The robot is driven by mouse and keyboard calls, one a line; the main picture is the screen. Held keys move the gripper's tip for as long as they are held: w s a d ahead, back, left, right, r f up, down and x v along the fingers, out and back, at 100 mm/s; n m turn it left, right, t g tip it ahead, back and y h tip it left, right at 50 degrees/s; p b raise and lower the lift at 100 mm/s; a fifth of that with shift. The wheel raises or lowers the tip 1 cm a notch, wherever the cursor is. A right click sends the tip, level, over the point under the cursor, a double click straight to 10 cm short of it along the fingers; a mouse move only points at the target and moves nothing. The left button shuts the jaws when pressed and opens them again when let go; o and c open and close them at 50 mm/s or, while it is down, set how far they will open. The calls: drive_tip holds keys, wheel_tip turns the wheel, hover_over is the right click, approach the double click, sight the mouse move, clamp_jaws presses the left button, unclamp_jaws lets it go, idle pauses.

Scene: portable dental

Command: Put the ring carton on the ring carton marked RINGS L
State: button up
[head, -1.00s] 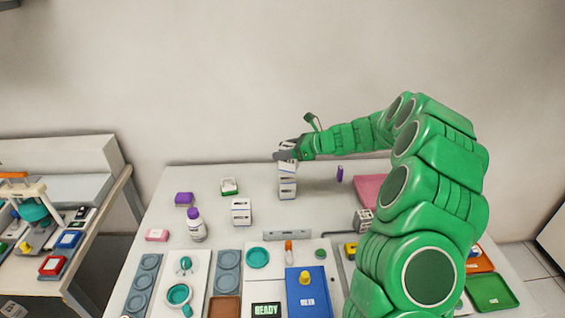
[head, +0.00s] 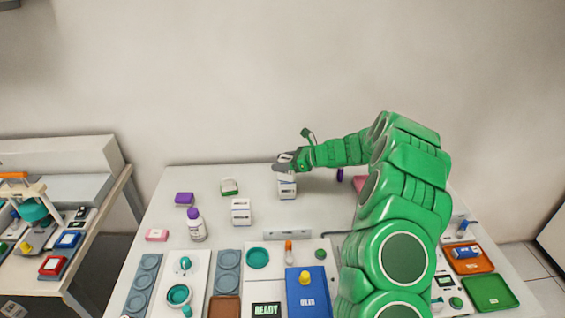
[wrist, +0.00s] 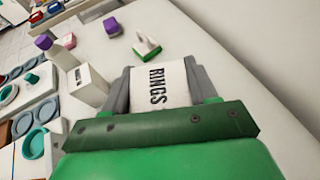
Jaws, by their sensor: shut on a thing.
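My gripper (head: 284,163) is shut on a white ring carton (wrist: 158,85). In the wrist view the carton sits between both fingers with the black word RINGS facing me; any letter after it is hidden.
A grey bar (head: 288,235) lies in front. Trays and instruments fill the table's front. The wall is behind.

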drive_tip(key=shift+f, duration=0.1)
drive_tip(key=o, duration=1.1)
drive_tip(key=shift+c, duration=0.2)
